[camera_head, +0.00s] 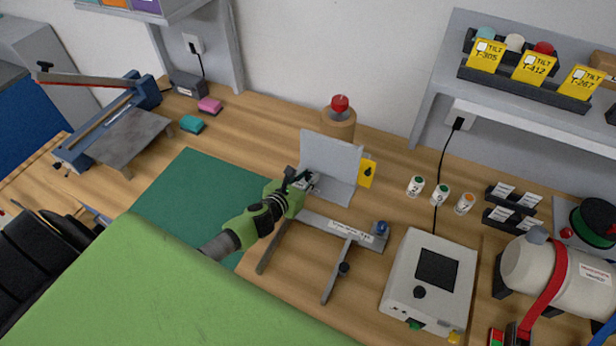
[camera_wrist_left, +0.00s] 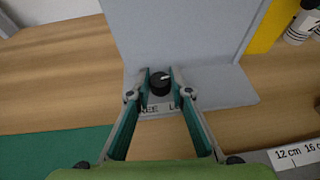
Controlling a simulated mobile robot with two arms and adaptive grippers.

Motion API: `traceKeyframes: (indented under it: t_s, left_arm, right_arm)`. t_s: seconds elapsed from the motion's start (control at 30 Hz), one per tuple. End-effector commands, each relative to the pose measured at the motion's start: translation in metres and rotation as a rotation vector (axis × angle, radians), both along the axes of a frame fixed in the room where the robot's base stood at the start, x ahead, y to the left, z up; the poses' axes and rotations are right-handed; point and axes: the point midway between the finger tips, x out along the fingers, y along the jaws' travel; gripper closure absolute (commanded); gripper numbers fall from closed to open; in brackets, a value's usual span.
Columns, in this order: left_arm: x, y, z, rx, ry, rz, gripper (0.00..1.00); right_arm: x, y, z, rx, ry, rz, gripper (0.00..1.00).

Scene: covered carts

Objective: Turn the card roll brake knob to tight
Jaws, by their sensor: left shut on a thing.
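A small round black knob (camera_wrist_left: 160,82) with a white pointer mark sits on the foot of a grey metal stand (camera_wrist_left: 190,30), seen in the left wrist view. The pointer mark points to the right and slightly up. Lettering beside the knob is partly covered by the fingers and I cannot read it in full. My left gripper (camera_wrist_left: 160,88) has one finger on each side of the knob and is shut on it. In the head view my left gripper (camera_head: 306,180) hides the knob in front of the stand (camera_head: 330,160). My right gripper is not in view.
A brown roll (camera_head: 339,126) with a red top stands behind the stand. A yellow tag (camera_head: 367,172) is at its right side. A ruled bar (camera_head: 338,228) lies in front. A white device (camera_head: 432,276) stands to the right. The green mat (camera_head: 190,200) is clear.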

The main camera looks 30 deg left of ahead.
Motion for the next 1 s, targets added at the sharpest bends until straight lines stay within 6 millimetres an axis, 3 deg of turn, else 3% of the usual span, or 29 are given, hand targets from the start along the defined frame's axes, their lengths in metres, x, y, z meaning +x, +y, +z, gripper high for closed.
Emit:
traceKeyframes:
  t_s: [0.27, 0.47, 1.0]
  left_arm:
    - [0.001, 0.006, -0.002, 0.010, 0.003, -0.215, 1.00]
    - [0.002, 0.008, -0.005, 0.005, 0.002, -0.404, 1.00]
    - [0.007, 0.012, -0.010, 0.004, -0.001, -0.872, 1.00]
  right_arm:
    - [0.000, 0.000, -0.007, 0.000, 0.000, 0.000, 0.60]
    - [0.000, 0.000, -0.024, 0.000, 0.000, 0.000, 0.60]
    - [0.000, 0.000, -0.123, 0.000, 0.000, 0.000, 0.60]
